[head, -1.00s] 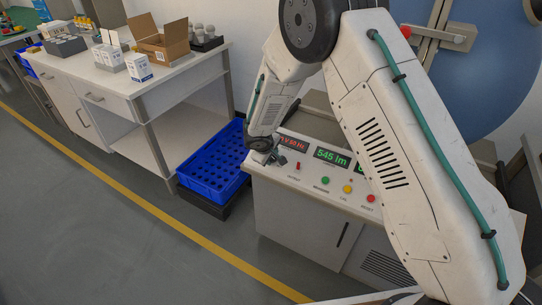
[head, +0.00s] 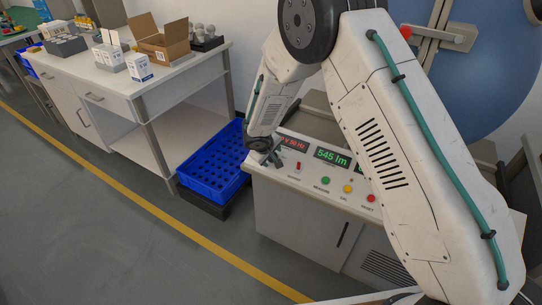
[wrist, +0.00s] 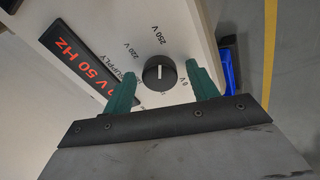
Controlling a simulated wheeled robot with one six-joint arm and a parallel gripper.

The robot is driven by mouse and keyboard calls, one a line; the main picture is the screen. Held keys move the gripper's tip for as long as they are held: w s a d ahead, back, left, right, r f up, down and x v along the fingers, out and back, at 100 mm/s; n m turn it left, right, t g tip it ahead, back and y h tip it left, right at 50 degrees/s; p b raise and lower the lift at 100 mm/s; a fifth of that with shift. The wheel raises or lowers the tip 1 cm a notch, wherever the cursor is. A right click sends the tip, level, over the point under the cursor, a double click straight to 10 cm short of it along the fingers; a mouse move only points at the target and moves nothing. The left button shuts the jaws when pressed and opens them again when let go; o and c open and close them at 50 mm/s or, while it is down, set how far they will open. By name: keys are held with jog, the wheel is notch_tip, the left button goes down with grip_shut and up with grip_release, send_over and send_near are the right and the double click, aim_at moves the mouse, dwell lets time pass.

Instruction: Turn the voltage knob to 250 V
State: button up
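The round black voltage knob (wrist: 160,73) sits on the white panel in the wrist view. Its white pointer line runs up the picture, toward the 250 V label (wrist: 161,35). The 220 V label (wrist: 130,53) is up and left of the knob, the 0 V label (wrist: 185,82) to its right. My gripper (wrist: 161,76) is open, with one green finger on each side of the knob and a visible gap to it. In the head view my gripper (head: 268,156) is at the panel's left end and the knob cannot be made out.
A red display (wrist: 85,68) ending in "V 50 Hz" lies beside the knob. The panel in the head view also has a green 545 lm display (head: 332,157), a red switch (head: 298,167) and green, yellow and red buttons. A blue crate (head: 208,180) stands left of the cabinet.

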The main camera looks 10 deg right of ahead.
jog(key=v, duration=0.8)
dwell(0.6)
jog(key=s+d+r+m+g+h, duration=0.1)
jog(key=s+d+r+g, duration=0.2)
jog(key=s+d+r, duration=0.5)
jog(key=s+d+r+m+g+h, duration=0.1)
jog(key=s+d+r+m+g, duration=0.1)
jog(key=s+d+r, duration=0.55)
jog(key=s+d+r+m+y, duration=0.1)
jog(key=s+r, duration=0.3)
jog(key=s, duration=0.4)
jog(key=s+d+r+m+y, duration=0.2)
jog(key=s+r, duration=0.3)
jog(key=s, duration=0.3)
jog(key=s+d+r+m+t+y, duration=0.1)
jog(key=s+r, duration=0.3)
jog(key=s, duration=0.5)
jog(key=shift+d+r+m+y, duration=0.3)
jog(key=shift+d+m+y, duration=0.1)
jog(key=shift+d+y, duration=0.15)
